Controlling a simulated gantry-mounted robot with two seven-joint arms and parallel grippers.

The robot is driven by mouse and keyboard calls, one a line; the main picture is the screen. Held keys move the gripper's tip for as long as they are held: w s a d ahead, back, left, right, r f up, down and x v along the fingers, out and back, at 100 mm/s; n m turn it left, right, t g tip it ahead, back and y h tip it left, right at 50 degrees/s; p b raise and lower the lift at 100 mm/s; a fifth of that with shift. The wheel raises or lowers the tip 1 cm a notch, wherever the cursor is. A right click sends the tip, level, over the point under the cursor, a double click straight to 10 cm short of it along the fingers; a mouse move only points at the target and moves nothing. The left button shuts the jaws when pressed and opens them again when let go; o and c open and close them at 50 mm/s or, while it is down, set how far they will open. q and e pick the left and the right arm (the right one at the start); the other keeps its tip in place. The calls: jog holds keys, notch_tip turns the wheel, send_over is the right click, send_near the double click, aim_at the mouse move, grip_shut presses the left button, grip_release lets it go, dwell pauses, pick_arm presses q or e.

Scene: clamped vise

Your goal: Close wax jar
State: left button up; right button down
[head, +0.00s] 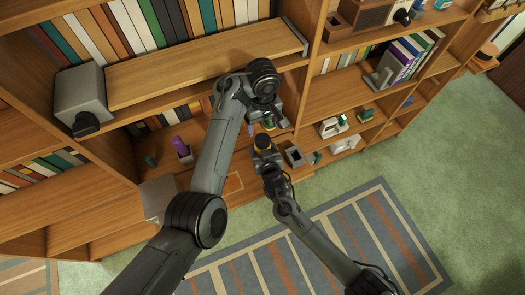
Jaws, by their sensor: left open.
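My left arm reaches over the shelf from the lower left, and my left gripper (262,124) points down, open, above the lower shelf. A small yellow-green thing (269,125) shows right by its fingers; I cannot tell whether they touch it. My right arm comes from the lower right, with its gripper (265,157) just below the left one in the picture. A round amber-topped thing, which looks like the wax jar (262,142), is at the right gripper's end. The right fingers are too small and dark to tell whether they hold it. I cannot clearly make out a separate lid.
A wooden bookcase with an upper shelf board (200,75) lies ahead. A grey block (82,95) sits at the left, a purple item (181,147) in a holder on the lower shelf, and a grey square tray (295,156) at the right. A striped rug (350,235) lies below.

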aim_at(262, 140)
pick_arm(q)
jog(key=shift+f, duration=4)
jog(key=c, duration=1.1)
jog(key=m, duration=0.5)
jog(key=shift+m, duration=0.3)
jog(key=m, duration=0.4)
